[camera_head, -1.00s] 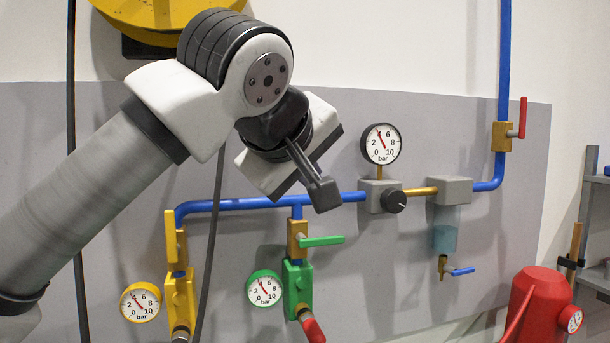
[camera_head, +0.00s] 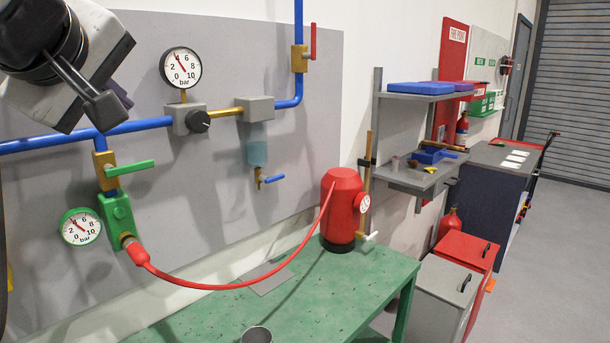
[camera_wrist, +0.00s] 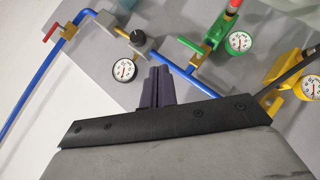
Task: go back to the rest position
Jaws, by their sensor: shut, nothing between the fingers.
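My gripper shows at the bottom middle of the wrist view, with its two dark fingers (camera_wrist: 159,88) together and nothing between them. In the head view my gripper (camera_head: 122,92) is at the upper left, mostly hidden behind my wrist, in front of the grey wall panel (camera_head: 290,160). It appears to overlap the blue pipe (camera_head: 140,126) in the picture; I cannot tell its distance from the pipe.
A pressure gauge (camera_head: 181,67), a black knob (camera_head: 199,122) and a green valve block (camera_head: 119,212) are on the panel. A red hose (camera_head: 215,287) runs to a red tank (camera_head: 342,200) on the green table (camera_head: 330,285). Bins and a shelf stand to the right.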

